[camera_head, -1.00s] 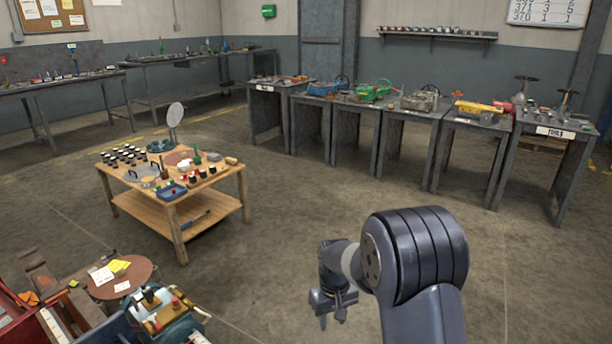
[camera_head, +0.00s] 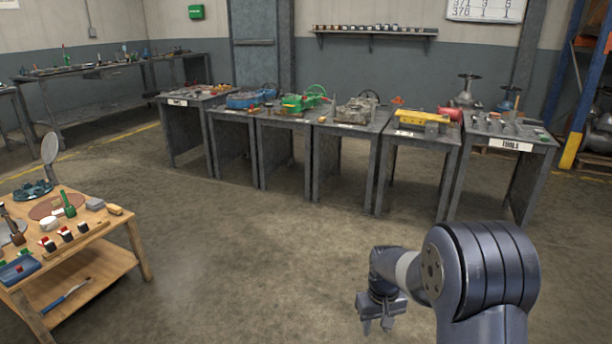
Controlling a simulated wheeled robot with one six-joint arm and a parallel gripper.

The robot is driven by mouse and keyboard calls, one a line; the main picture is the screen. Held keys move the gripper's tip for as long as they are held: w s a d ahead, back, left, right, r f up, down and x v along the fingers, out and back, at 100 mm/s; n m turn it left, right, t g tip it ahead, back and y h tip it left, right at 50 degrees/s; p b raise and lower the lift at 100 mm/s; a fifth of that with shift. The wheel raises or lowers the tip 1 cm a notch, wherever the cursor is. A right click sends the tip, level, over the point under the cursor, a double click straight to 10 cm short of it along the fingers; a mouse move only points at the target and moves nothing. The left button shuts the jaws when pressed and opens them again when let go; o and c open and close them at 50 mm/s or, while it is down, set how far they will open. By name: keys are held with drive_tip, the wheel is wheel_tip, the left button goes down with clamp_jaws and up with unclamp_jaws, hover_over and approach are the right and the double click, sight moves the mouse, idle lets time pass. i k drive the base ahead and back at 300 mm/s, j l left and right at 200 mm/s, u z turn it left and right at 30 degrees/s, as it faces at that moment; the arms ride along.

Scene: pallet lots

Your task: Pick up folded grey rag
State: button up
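A small grey flat item (camera_head: 95,204) lies at the back right of the wooden table, next to a small tan block. It may be the folded grey rag, but it is too small to tell for sure. My gripper (camera_head: 378,325) hangs low over open floor, well to the right of the wooden table. Its two fingers point down and stand apart, with nothing seen between them.
The wooden table (camera_head: 125,237) at the left holds bottles, a blue tray (camera_head: 18,270) and a round mirror (camera_head: 49,148). Several grey benches (camera_head: 337,128) with tools and machines line the far side. A rack post (camera_head: 571,148) stands at right. The middle floor is clear.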

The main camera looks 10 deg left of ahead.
sight(94, 204)
drive_tip(key=i+j+u, duration=0.15)
drive_tip(key=i+u, duration=0.25)
drive_tip(key=i+j+u, duration=0.1)
drive_tip(key=i+u, duration=0.15)
drive_tip(key=u, duration=0.2)
drive_tip(key=i+l+u, duration=0.1)
drive_tip(key=i+u, duration=0.3)
drive_tip(key=i+l+u, duration=0.15)
drive_tip(key=i+u, duration=0.15)
drive_tip(key=u, duration=0.15)
drive_tip(key=i+u, duration=0.45)
drive_tip(key=i, duration=1.2)
drive_tip(key=i+j+z, duration=0.15)
drive_tip(key=i, duration=0.5)
drive_tip(key=i+j+z, duration=0.15)
drive_tip(key=i, duration=0.55)
